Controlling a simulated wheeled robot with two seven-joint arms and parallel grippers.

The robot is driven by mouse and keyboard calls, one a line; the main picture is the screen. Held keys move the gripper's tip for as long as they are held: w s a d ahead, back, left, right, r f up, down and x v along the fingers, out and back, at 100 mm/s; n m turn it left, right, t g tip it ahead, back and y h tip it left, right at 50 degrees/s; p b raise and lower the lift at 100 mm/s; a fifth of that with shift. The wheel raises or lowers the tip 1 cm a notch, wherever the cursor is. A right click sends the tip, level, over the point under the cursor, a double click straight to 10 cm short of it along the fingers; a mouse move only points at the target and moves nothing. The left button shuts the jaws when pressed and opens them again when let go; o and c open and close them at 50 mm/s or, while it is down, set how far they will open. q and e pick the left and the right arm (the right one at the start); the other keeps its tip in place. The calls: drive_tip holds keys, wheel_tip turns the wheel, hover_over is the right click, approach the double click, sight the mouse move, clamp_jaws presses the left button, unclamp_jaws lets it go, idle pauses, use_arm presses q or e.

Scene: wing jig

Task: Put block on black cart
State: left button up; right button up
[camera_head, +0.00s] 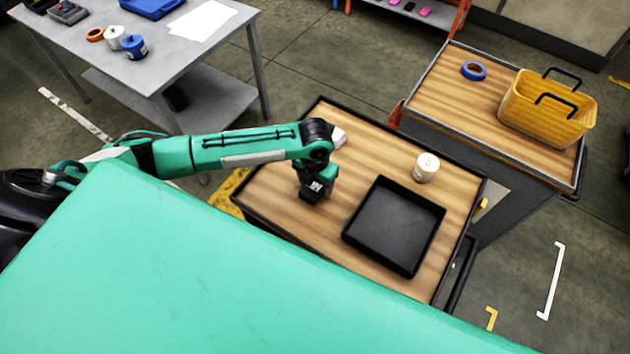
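A small white object (340,136), which may be the block, shows partly behind my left arm near the far edge of the near cart. The near cart (270,194) has a wood-grain top and a black rim. My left gripper (312,193) points down over the left part of this top. Its fingertips are dark and small, so I cannot tell whether they are open or shut, or whether they hold anything. A second cart (455,112) with a wood-grain top and dark sides stands at the upper right. My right gripper is not in view.
A black tray (394,226) and a white cylinder (426,167) are on the near cart. The second cart carries a yellow basket (540,110) and blue tape roll (473,70). A grey table (185,50) with several items stands upper left.

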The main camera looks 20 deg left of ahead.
sight(315, 184)
use_arm(q)
drive_tip(key=shift+r, duration=0.1)
wheel_tip(315, 184, up, 12)
drive_tip(key=b, duration=0.2)
drive_tip(key=shift+b, duration=0.3)
idle(0.5)
